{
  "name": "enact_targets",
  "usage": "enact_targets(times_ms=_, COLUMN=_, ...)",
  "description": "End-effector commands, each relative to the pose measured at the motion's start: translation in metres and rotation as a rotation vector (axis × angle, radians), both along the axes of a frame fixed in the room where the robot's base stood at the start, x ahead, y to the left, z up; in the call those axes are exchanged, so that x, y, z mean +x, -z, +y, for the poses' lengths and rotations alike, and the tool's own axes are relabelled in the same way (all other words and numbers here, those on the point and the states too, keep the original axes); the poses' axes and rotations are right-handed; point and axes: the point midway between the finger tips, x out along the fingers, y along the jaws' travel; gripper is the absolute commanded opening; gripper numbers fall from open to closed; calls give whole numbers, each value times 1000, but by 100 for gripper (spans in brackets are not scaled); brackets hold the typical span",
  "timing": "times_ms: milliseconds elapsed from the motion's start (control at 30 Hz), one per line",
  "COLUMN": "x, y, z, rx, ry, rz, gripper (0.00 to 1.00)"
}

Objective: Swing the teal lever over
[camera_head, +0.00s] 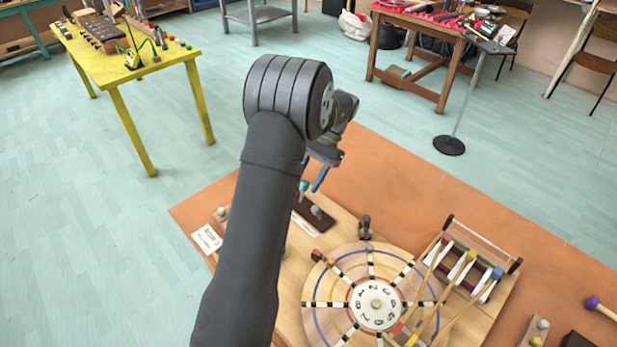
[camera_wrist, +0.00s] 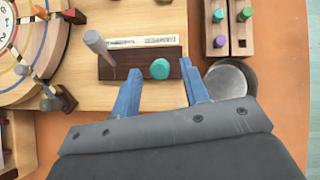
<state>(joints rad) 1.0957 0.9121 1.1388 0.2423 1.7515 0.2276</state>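The teal lever has a round teal knob (camera_wrist: 160,69) seen nearly end-on, at one end of a dark brown block (camera_wrist: 140,63). A grey lever (camera_wrist: 97,42) stands at the block's other end. In the head view the teal knob (camera_head: 303,187) shows beside my arm, near the dark block (camera_head: 313,217). My gripper (camera_wrist: 161,68) is open and empty. In the wrist view its blue fingertips lie either side of the teal knob, with gaps on both sides. I cannot tell how high the fingertips are above it. One blue finger (camera_head: 320,180) shows in the head view.
A pale wooden board (camera_wrist: 130,20) carries the block and a numbered wheel (camera_head: 377,303). A slotted wooden piece with green and purple pegs (camera_wrist: 230,25) and a round metal cup (camera_wrist: 232,80) stand close right in the wrist view.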

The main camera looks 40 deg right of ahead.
Motion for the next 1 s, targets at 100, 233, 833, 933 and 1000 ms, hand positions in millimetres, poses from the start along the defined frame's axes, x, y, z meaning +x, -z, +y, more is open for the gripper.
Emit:
enact_targets(times_ms=100, x=0, y=0, z=0, rx=1, ry=0, rz=0, gripper=41)
enact_targets(times_ms=233, x=1, y=-5, z=-4, rx=1, ry=0, rz=0, gripper=41)
enact_targets(times_ms=833, x=5, y=-57, z=-48, rx=0, ry=0, rz=0, gripper=41)
enact_targets(times_ms=933, x=5, y=-58, z=-48, rx=1, ry=0, rz=0, gripper=41)
enact_targets(times_ms=1000, x=5, y=-57, z=-48, rx=1, ry=0, rz=0, gripper=41)
